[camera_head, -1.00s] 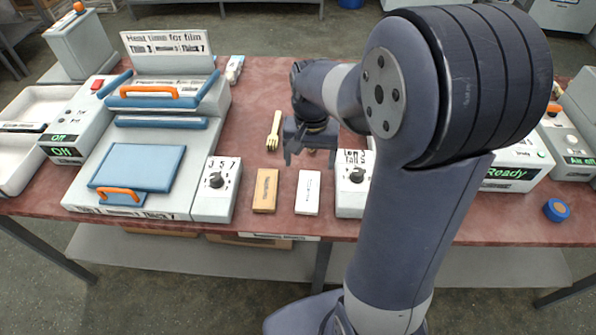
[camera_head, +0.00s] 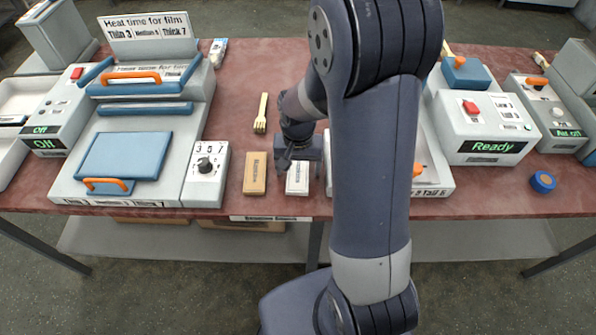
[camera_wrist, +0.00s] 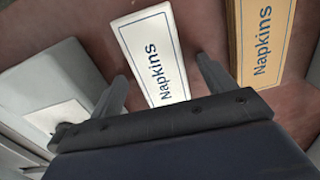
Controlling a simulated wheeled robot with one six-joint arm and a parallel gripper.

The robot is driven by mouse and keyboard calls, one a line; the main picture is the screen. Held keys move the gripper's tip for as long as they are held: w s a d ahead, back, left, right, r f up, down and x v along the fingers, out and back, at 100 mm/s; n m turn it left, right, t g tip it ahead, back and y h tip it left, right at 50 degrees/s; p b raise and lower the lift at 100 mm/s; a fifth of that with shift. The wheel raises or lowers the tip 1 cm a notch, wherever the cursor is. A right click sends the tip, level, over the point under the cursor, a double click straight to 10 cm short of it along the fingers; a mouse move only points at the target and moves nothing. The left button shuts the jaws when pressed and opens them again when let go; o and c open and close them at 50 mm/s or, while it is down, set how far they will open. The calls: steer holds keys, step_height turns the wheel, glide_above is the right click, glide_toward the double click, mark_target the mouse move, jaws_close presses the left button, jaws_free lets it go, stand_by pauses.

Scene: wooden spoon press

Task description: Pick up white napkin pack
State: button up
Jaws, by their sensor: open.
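The white napkin pack (camera_head: 297,180) lies on the red table near its front edge, partly covered by my gripper in the head view. In the wrist view the white pack (camera_wrist: 155,58), with blue "Napkins" lettering, lies ahead of and between the fingers, tilted slightly. My gripper (camera_wrist: 163,88) is open and empty, with one finger on each side of the pack's near end. In the head view my gripper (camera_head: 298,160) is above the pack; its fingertips are hard to make out.
A tan napkin pack (camera_head: 255,174) lies just left of the white one; it also shows in the wrist view (camera_wrist: 262,40). A dial box (camera_head: 206,172) stands further left. A wooden fork (camera_head: 261,114) lies behind. A machine with a Ready display (camera_head: 483,128) stands right.

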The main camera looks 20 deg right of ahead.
steer(key=c, duration=1.1)
steer(key=shift+o, duration=0.2)
steer(key=shift+r, duration=0.1)
